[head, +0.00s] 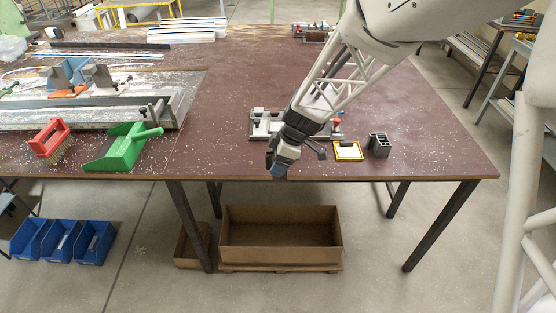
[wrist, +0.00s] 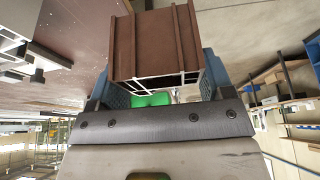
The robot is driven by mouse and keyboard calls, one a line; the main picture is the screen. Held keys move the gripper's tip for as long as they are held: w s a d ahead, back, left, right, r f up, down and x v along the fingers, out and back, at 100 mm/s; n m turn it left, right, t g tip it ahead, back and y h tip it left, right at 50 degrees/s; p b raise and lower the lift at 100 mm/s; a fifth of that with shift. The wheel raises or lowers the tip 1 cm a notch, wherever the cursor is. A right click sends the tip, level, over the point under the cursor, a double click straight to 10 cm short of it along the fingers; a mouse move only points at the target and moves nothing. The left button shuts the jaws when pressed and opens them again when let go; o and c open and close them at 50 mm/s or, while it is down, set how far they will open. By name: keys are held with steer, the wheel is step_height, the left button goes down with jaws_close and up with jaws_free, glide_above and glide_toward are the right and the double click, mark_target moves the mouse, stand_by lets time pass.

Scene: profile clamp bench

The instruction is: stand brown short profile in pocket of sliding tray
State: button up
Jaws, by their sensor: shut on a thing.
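My gripper (head: 277,168) hangs over the front edge of the brown table. In the wrist view, its blue-padded fingers (wrist: 160,92) are shut on the brown short profile (wrist: 155,45), a ribbed piece with a hollow, pale-edged end facing the camera. In the head view the profile is mostly hidden by the gripper and cannot be made out clearly. A grey clamp fixture (head: 262,122) lies on the table just behind my gripper, partly covered by my arm; a red knob shows at its right. I cannot tell which part of it is the sliding tray or see its pocket.
A yellow-framed pad (head: 348,151) and a dark grey profile (head: 379,145) stand right of my gripper. A green dustpan (head: 122,148) and red brush (head: 50,138) lie at the left. A cardboard box (head: 280,240) is below the table. The table's right side is clear.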

steer(key=shift+w, duration=0.15)
steer(key=w+r+m+h, duration=0.2)
steer(key=w+m+h, duration=0.2)
steer(key=w+m, duration=0.9)
steer(key=w+r+m+h, duration=0.2)
steer(key=w+m+h, duration=0.2)
steer(key=w+m, duration=1)
steer(key=shift+r+m+h, duration=0.15)
steer(key=shift+m+h, duration=0.25)
steer(key=shift+m, duration=4)
steer(key=shift+f, duration=0.2)
steer(key=shift+f, duration=3.25)
